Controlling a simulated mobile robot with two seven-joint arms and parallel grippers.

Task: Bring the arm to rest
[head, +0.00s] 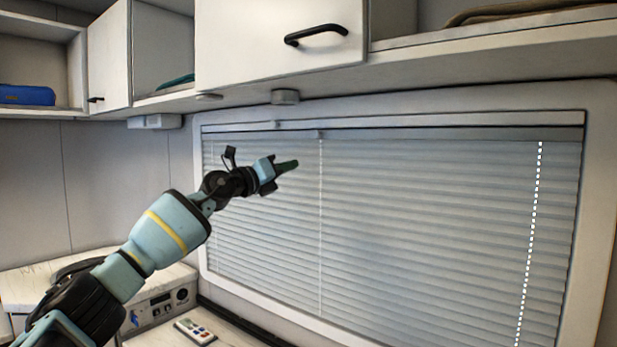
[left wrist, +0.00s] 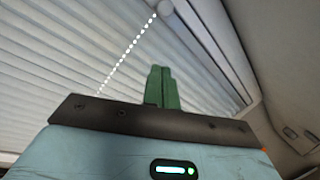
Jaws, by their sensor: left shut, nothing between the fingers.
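My left arm reaches up from the lower left in the head view. My left gripper (head: 287,165) is raised in front of the window blind (head: 420,220), pointing right. Its green fingers are shut together with nothing between them. In the left wrist view the left gripper (left wrist: 162,88) shows its two fingers side by side, with the blind (left wrist: 60,60) behind them. Whether the fingertips touch the blind cannot be told. My right gripper is in neither view.
White overhead cabinets (head: 250,45) with a black handle (head: 316,35) run above the window. A blue case (head: 27,95) sits on the left shelf. Below are a counter with a control panel (head: 165,305) and a remote-like device (head: 195,331). A beaded cord (head: 530,240) hangs at the right.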

